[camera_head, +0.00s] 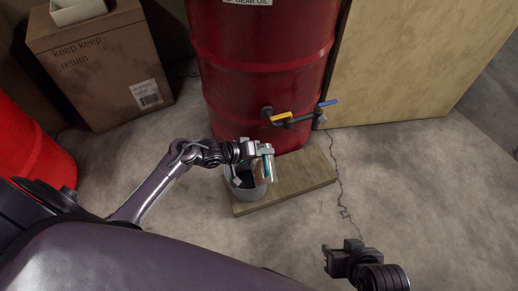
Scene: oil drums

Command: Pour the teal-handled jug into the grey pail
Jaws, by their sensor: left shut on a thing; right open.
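My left gripper (266,149) is shut on the teal-handled jug (262,171). The jug is over the right part of the grey pail (246,193); it is small here, and I cannot tell how far it is tilted or whether anything flows. The pail stands on the left end of a wooden board (305,176) on the floor, and my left gripper and the jug hide part of its opening. My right gripper (326,260) is open and empty, low at the right, away from the pail.
A red gear oil drum (262,65) with a tap (285,117) stands just behind the board. A cardboard box (100,65) is at the back left, another red drum (30,150) at the left edge. A plywood panel (420,60) stands at right. The cracked floor right of the board is clear.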

